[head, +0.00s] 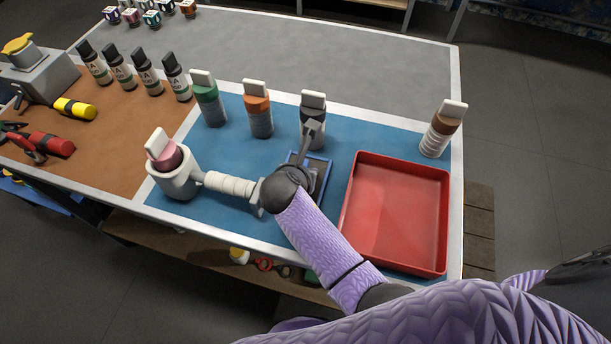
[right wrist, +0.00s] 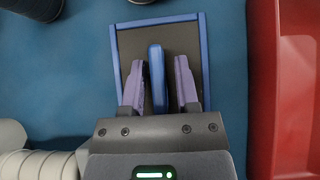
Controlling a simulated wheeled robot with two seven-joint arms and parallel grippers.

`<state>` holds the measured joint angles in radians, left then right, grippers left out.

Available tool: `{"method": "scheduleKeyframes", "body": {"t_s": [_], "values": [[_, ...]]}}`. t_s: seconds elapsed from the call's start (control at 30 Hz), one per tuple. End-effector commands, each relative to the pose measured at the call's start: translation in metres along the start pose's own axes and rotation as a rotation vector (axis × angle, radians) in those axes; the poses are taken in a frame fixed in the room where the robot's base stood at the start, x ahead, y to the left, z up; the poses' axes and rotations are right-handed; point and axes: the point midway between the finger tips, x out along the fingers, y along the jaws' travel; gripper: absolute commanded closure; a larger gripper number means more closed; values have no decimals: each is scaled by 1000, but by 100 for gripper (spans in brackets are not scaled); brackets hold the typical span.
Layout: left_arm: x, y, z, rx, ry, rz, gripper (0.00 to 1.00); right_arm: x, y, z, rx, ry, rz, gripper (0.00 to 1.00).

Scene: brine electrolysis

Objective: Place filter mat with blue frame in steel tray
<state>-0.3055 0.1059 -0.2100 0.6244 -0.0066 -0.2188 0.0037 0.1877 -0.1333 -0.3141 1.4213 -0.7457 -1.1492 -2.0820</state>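The filter mat (right wrist: 213,50) is a dark grey panel with a blue frame, lying flat on the blue work area. In the head view its frame (head: 325,161) is partly hidden by my right arm. My right gripper (right wrist: 160,82) is over the mat with its fingers apart. A blue upright grip tab (right wrist: 157,78) on the mat sits between the fingers, with a visible gap on each side. A red tray (head: 398,205) stands just right of the mat, empty; its wall also shows in the right wrist view (right wrist: 262,90). No steel-coloured tray is clearly visible. My left gripper is not in view.
A white cup (head: 172,184) with a pink-topped piece and a ribbed tube (head: 230,184) lies left of my right gripper. Green (head: 208,105), orange (head: 258,115) and black-topped (head: 312,125) bottles stand behind. A brown-topped bottle (head: 437,138) stands behind the tray.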

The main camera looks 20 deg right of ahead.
Motion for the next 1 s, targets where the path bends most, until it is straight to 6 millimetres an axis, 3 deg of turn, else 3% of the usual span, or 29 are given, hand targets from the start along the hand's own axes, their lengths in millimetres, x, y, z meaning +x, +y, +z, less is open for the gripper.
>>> {"method": "scheduleKeyframes", "body": {"t_s": [0.03, 0.17, 0.57, 0.8, 1.0], "values": [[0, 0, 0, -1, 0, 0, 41, 0, 0, 0, 0, 0, 0, 73], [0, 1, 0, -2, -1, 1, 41, 0, 0, 0, 0, 0, 0, 100], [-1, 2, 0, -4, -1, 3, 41, -1, 0, 1, 1, -1, 0, 100], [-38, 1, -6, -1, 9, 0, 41, -44, 0, 45, 3, -6, 2, 100], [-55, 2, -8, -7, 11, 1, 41, -69, 0, 70, 2, -4, 0, 100]]}}
